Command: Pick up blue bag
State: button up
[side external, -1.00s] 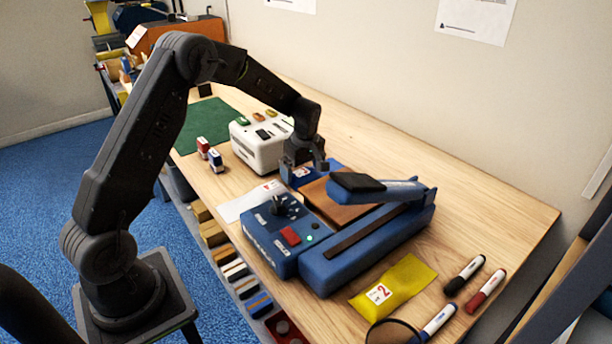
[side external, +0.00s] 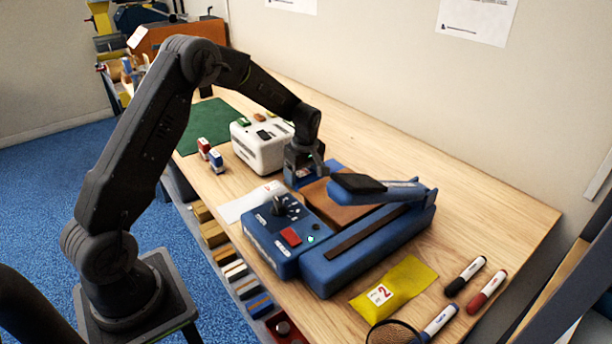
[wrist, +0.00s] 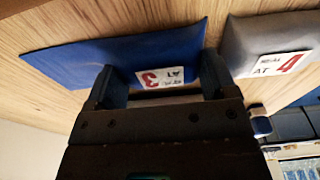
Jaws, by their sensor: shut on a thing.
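The blue bag (wrist: 120,50) has a white label with a red 3 and fills the upper left of the wrist view. My gripper (wrist: 157,84) has a finger on each side of the bag's labelled end and is shut on it. In the side view my gripper (side external: 304,174) is low behind the blue sealing machine, and the bag is mostly hidden by the gripper and the machine. I cannot tell whether the bag is clear of the table.
A grey bag labelled 4 (wrist: 270,45) lies close beside the blue bag. The sealer (side external: 345,240) with its raised arm stands just in front of my gripper, and a white machine (side external: 261,146) behind left. A yellow bag (side external: 396,287) and markers lie at the front right.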

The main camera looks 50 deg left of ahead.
jog(key=shift+r, duration=0.1)
notch_tip(320, 180, up, 9)
jog(key=w+d+r+m+t+h, duration=0.15)
jog(key=d+m, duration=0.25)
jog(key=m, duration=0.5)
jog(key=w+d+r+m, duration=0.15)
jog(key=d+m, duration=0.25)
jog(key=m, duration=0.5)
jog(key=shift+s+d+f, duration=0.1)
jog(key=shift+d+f, duration=0.2)
jog(key=shift+f, duration=0.4)
jog(key=shift+s+d+f, duration=0.1)
jog(key=shift+d+f, duration=0.15)
jog(key=shift+f, duration=0.45)
jog(key=shift+d+f, duration=0.3)
jog(key=shift+f, duration=0.4)
jog(key=shift+d+f, duration=0.2)
jog(key=shift+d, duration=0.8)
jog(key=shift+d+f, duration=0.25)
jog(key=shift+d, duration=0.8)
jog(key=shift+d+f, duration=0.2)
jog(key=shift+d, duration=0.8)
jog(key=shift+f, duration=0.15)
